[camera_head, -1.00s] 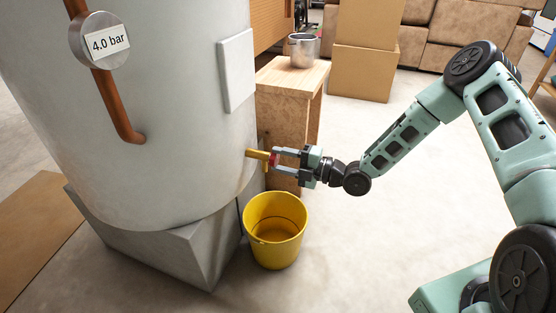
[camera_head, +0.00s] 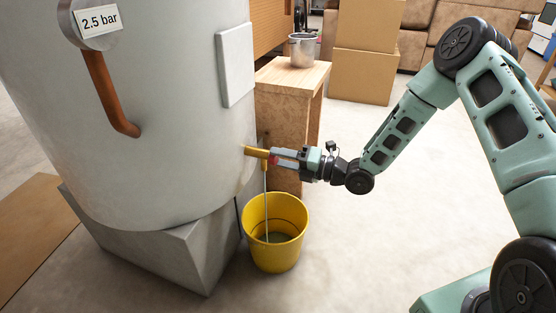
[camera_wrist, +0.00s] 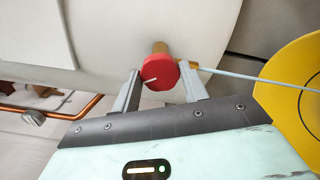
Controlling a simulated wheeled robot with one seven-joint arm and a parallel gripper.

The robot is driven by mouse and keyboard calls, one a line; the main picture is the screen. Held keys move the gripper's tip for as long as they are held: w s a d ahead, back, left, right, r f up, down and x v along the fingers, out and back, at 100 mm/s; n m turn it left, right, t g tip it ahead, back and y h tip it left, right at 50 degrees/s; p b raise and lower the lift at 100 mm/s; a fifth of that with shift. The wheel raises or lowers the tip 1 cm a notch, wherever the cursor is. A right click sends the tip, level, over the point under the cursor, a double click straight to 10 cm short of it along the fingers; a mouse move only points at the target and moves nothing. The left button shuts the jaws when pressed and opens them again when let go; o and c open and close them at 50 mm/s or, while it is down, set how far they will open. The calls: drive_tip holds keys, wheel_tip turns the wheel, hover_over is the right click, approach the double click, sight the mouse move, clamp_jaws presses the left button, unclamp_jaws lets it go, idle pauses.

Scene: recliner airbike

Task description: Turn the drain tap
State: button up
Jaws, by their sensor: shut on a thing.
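The drain tap (camera_head: 255,151) is a brass fitting low on the pale tank, with a red knob (camera_head: 273,160). In the wrist view the red knob (camera_wrist: 160,72) has a short white line on its face and sits between my two fingers. My gripper (camera_head: 280,158) is shut on the knob from the right. A thin stream (camera_head: 265,205) runs from the tap down into the yellow bucket (camera_head: 262,255), which shows liquid at its bottom. The stream also shows in the wrist view (camera_wrist: 230,75). A gauge (camera_head: 97,19) on the tank reads 2.5 bar.
The tank (camera_head: 180,100) stands on a grey block (camera_head: 165,250) at left. A wooden stand (camera_head: 280,110) holding a metal pot (camera_head: 302,50) is behind the tap. Cardboard boxes (camera_head: 362,72) stand further back. Open floor lies below my arm.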

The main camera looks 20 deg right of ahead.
drive_tip(key=shift+f+n+b, duration=0.35)
drive_tip(key=shift+n+b, duration=0.65)
drive_tip(key=shift+b, duration=0.2)
drive_tip(key=shift+r+n+b, duration=0.1)
drive_tip(key=shift+n+b, duration=0.25)
drive_tip(key=shift+n, duration=0.05)
drive_tip(key=shift+r, duration=0.2)
drive_tip(key=shift+f+n+b, duration=0.3)
drive_tip(key=shift+n+b, duration=0.5)
drive_tip(key=shift+b, duration=0.2)
drive_tip(key=shift+n+b, duration=0.4)
drive_tip(key=shift+b, duration=0.25)
drive_tip(key=o, duration=0.5)
drive_tip(key=shift+r, duration=0.35)
drive_tip(key=shift+c, duration=0.2)
